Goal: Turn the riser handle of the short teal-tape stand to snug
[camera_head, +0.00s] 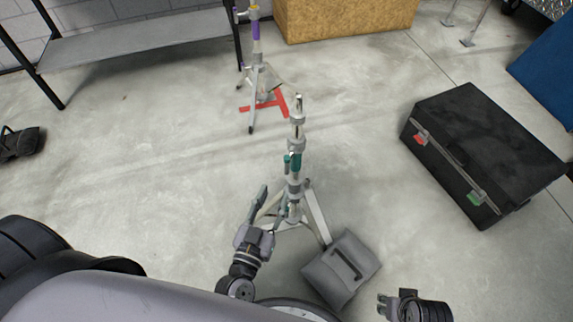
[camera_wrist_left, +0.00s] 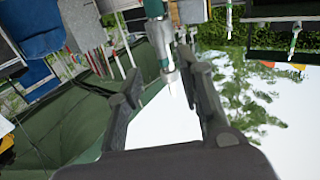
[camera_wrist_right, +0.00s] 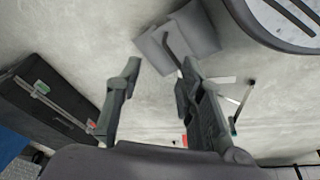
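The short stand with teal tape (camera_head: 295,162) stands upright in the middle of the head view, its tripod legs spread on the floor. A small teal handle (camera_head: 287,159) sticks out on the left of its post. My left gripper (camera_head: 263,196) is beside the lower post, on its left. In the left wrist view my left gripper (camera_wrist_left: 168,80) is open, with the stand's post and teal band (camera_wrist_left: 153,8) showing between and past its fingertips; contact cannot be told. My right gripper (camera_head: 384,304) is open and empty, low at the right; its open fingers show in the right wrist view (camera_wrist_right: 160,72).
A grey sandbag (camera_head: 341,269) lies by the stand's right leg. A black case (camera_head: 484,155) with red and green latches sits at the right.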

